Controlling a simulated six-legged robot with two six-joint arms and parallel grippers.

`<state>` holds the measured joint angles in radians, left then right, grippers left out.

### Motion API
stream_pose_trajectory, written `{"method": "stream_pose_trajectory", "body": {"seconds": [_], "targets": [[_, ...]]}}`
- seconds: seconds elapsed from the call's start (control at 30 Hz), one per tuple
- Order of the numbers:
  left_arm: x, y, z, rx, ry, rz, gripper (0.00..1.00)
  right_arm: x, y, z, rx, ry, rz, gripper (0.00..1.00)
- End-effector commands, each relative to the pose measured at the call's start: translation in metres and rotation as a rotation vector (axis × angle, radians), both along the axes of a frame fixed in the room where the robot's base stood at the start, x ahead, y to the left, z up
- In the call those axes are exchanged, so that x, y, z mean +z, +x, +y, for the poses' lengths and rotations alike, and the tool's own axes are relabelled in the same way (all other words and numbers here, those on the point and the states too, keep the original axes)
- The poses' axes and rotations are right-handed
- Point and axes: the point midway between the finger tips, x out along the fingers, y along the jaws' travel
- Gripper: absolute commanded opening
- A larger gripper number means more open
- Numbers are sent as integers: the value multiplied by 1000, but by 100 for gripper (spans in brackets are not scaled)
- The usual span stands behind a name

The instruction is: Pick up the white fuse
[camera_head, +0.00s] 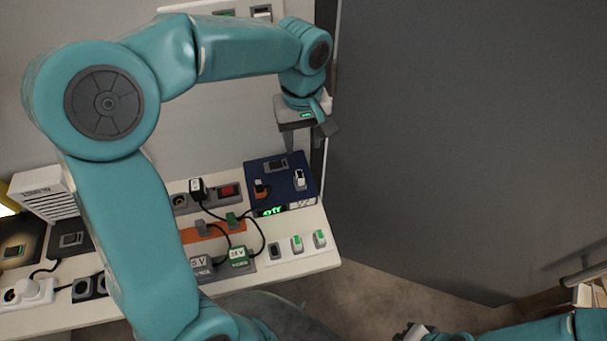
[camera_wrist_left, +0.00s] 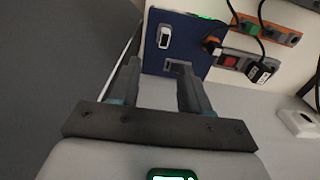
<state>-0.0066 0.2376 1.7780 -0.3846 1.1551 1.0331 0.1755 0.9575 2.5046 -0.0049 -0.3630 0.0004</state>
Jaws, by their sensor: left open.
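The white fuse (camera_head: 299,178) appears to be the small white upright piece on the right part of the blue box's top. It also shows in the left wrist view (camera_wrist_left: 165,36), beyond the fingertips. The blue box (camera_head: 272,172) also has a dark slot (camera_head: 276,165) and an orange piece (camera_head: 261,188). My left gripper (camera_head: 308,137) is open and empty, above and behind the blue box, apart from the fuse. In the left wrist view its two fingers (camera_wrist_left: 160,78) point towards the box. My right gripper (camera_head: 415,332) is partly cut off at the bottom edge.
A white panel (camera_head: 277,268) with green-and-white switches lies in front of the box. Plugs and black cables (camera_head: 257,222) lie to the left, by an orange strip (camera_head: 222,231). A large grey panel (camera_head: 450,130) stands at the right. A wall is behind.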

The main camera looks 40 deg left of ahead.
Motion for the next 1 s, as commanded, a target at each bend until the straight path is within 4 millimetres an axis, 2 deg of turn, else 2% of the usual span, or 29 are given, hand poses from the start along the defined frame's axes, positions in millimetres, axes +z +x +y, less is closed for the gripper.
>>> {"method": "stream_pose_trajectory", "body": {"seconds": [0.2, 0.47, 0.7, 0.83, 1.0], "targets": [[-41, -5, 0, 0, 0, 6, 47, 1, 0, 0, -1, 0, 0, 0], [-68, -5, 1, 0, 0, 4, 47, 3, 0, 0, 0, 0, 0, 0], [-106, -4, 5, -1, -1, 6, 47, 8, 0, 0, -1, 0, 0, 0], [-114, -3, 5, -1, -2, 3, 47, 8, 0, 0, 0, 0, 0, 0], [-115, -2, 5, -1, -2, 1, 47, 8, 0, 0, 0, 0, 0, 0]]}}
